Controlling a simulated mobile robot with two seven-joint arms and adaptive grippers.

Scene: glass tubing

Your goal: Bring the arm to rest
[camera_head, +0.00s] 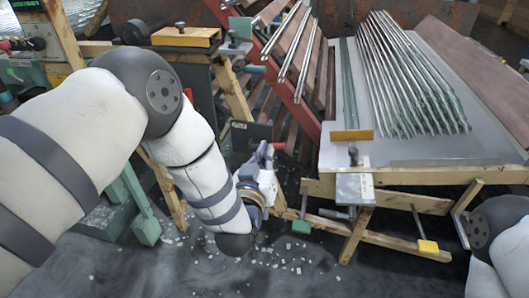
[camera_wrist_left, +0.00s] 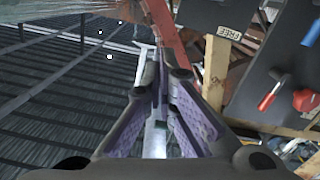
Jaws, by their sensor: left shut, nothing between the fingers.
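My left arm comes in from the left in the head view and bends down toward the floor. My left gripper (camera_head: 266,155) hangs in front of the red frame, left of the glass tubing table. In the left wrist view the gripper's purple-lined fingers (camera_wrist_left: 160,65) come together at their tips, with nothing held between them. Only a part of my right arm shows at the right edge of the head view; its gripper is out of the picture.
Several long glass tubes (camera_head: 400,75) lie on a pale sloping tabletop (camera_head: 349,100) at the right. A red slanted frame (camera_head: 285,85) stands close behind the left gripper. A wooden bench (camera_head: 185,37) is at the back left. Pale chips lie on the dark floor (camera_head: 320,262).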

